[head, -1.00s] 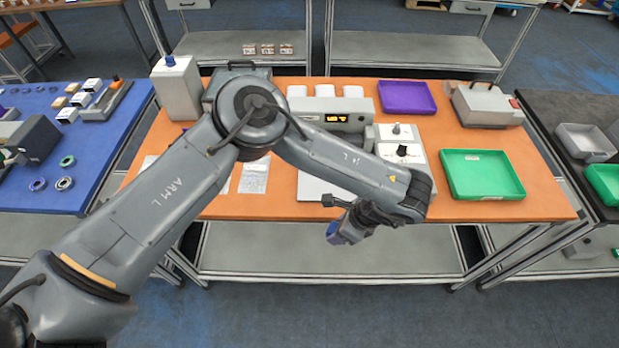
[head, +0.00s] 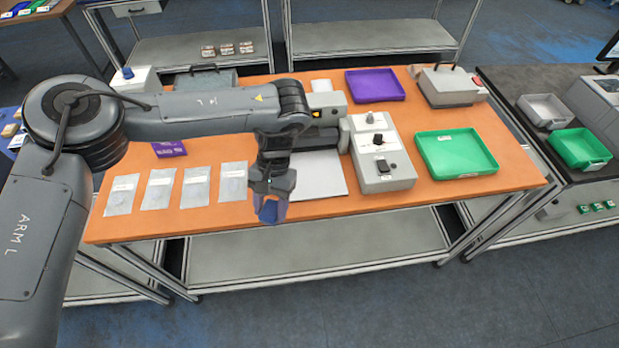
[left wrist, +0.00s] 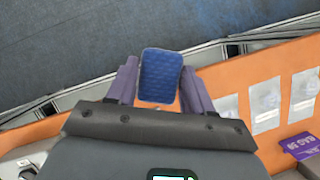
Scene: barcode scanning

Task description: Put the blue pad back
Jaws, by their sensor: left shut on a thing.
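The blue pad (left wrist: 160,76) is a small rounded rectangle with a textured face, seen in the left wrist view between the two fingers. My left gripper (left wrist: 158,92) is shut on it. In the head view my left gripper (head: 270,205) points down over the front edge of the orange table (head: 345,202), with the blue pad (head: 268,211) at its fingertips. The pad appears to be above the tabletop, near its front edge. My right gripper is in neither view.
Several clear bags (head: 197,186) and a purple bag (head: 169,149) lie left of the gripper. A white sheet (head: 318,176) and a grey control box (head: 382,160) are to its right. A green tray (head: 456,153) and a purple tray (head: 375,85) stand farther right.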

